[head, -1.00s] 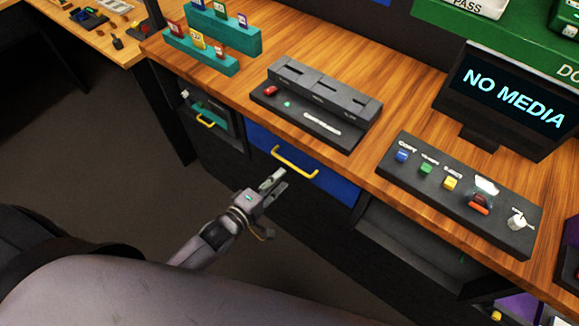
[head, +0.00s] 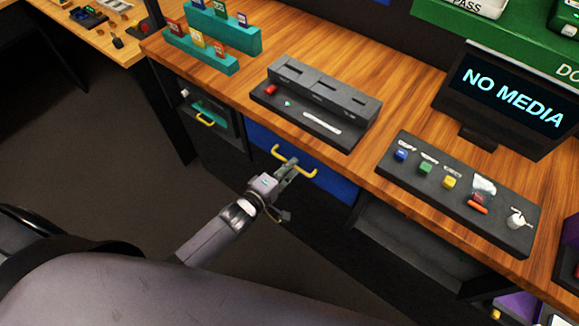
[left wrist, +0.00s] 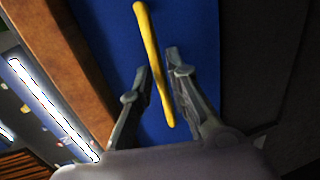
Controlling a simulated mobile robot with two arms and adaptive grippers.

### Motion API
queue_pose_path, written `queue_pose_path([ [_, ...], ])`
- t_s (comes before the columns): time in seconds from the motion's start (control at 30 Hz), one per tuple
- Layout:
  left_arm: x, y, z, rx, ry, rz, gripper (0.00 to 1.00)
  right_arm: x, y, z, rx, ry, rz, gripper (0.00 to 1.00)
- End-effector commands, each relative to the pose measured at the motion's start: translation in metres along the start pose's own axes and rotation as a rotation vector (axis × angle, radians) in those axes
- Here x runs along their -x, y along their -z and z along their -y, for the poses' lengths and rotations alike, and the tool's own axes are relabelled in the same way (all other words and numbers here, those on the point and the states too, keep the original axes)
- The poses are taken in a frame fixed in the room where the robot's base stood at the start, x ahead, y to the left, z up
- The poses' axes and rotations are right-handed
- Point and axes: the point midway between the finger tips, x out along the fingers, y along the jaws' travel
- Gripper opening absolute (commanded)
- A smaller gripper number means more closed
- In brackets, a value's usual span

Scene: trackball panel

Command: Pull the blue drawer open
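The blue drawer (head: 330,184) sits under the wooden desk top, its front flush with the cabinet as far as I can see. Its yellow bar handle (head: 298,163) runs across the front. My left gripper (head: 287,168) is at the handle in the head view. In the left wrist view the blue drawer front (left wrist: 195,30) fills the middle, and the yellow handle (left wrist: 152,55) passes between the two open fingers of my left gripper (left wrist: 160,75). The fingers are apart, with gaps to the handle. My right gripper is not in view.
A dark slotted console (head: 325,90) stands on the desk (head: 385,110) above the drawer. A button panel (head: 455,200) and a NO MEDIA screen (head: 510,95) are to the right. Floor in front is clear.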

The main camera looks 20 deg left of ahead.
Motion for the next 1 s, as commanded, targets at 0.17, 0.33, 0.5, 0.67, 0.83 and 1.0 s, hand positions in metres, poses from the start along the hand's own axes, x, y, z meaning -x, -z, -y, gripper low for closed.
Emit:
queue_pose_path([
  [0.17, 0.0002, 0.0001, 0.0001, 0.000, 0.000, 0.000, 0.02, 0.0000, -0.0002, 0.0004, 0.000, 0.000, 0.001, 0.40],
  [0.33, 0.0002, 0.0002, 0.0001, 0.000, 0.000, 0.000, 0.00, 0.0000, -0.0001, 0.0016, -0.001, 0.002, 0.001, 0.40],
  [0.5, 0.0003, 0.0002, 0.0002, 0.000, 0.000, 0.000, 0.00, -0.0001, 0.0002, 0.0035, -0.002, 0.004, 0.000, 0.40],
  [0.67, 0.0003, 0.0002, 0.0002, 0.000, 0.001, 0.000, 0.00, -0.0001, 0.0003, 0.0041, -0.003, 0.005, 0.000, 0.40],
  [0.83, 0.0003, 0.0003, 0.0003, 0.000, 0.001, 0.000, 0.00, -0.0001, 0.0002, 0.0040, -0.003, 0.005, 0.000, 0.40],
  [1.0, 0.0051, 0.0003, 0.0009, 0.001, 0.002, 0.000, 0.00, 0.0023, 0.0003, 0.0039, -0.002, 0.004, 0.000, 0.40],
])
